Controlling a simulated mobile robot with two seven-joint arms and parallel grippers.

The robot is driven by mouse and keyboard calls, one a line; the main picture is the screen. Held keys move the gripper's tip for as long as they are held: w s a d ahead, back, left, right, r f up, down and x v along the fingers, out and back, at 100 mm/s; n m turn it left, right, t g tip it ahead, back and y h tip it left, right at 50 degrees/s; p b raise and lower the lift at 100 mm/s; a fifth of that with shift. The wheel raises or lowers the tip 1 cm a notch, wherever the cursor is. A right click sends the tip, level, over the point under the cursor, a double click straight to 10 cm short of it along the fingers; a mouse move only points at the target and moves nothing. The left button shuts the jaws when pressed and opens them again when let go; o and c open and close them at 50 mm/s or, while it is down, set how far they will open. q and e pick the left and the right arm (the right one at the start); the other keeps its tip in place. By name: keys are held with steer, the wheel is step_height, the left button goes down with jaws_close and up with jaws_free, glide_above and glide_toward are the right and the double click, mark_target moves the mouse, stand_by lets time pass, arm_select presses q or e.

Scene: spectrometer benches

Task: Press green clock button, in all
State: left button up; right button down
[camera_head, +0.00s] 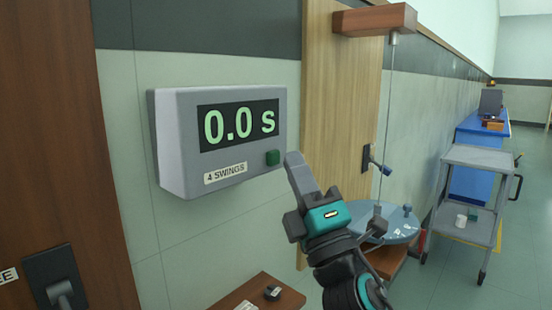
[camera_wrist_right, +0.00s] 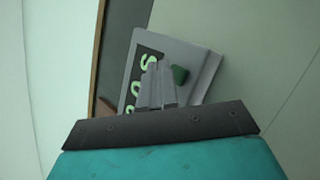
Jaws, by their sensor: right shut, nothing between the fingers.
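The grey wall clock (camera_head: 170,140) shows "0.0 s" in green digits on a dark display (camera_head: 238,124), with a "4 SWINGS" label below. Its green button (camera_head: 272,158) is at the lower right of the front face. My right gripper (camera_head: 294,160) is shut and empty, its fingertips just right of the button in the head view; I cannot tell the exact gap. In the right wrist view the fingers (camera_wrist_right: 158,85) point at the clock (camera_wrist_right: 205,60) and overlap part of its display. The green button (camera_wrist_right: 180,75) shows just right of the fingertips. My left gripper is not in view.
A wooden wall bracket (camera_head: 375,20) holds a thin hanging line over a round blue-grey disc (camera_head: 390,225), behind my right arm. A small wooden shelf (camera_head: 245,295) is below the clock. A grey cart (camera_head: 480,160) and blue bench (camera_head: 470,185) stand at right.

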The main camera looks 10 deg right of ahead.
steer(key=shift+w+a, duration=0.1)
stand_by(0.7)
steer(key=shift+w+a, duration=0.15)
steer(key=shift+w, duration=0.1)
steer(key=shift+w+a+b, duration=0.3)
steer(key=shift+w, duration=0.1)
stand_by(0.8)
steer(key=shift+s, duration=0.1)
steer(key=shift+s+d+p, duration=0.3)
steer(key=shift+s+d, duration=0.25)
steer(key=shift+s, duration=0.1)
steer(key=s+d, duration=0.1)
steer(key=s, duration=0.1)
steer(key=s+d+p, duration=0.1)
steer(key=s+d, duration=0.1)
stand_by(0.6)
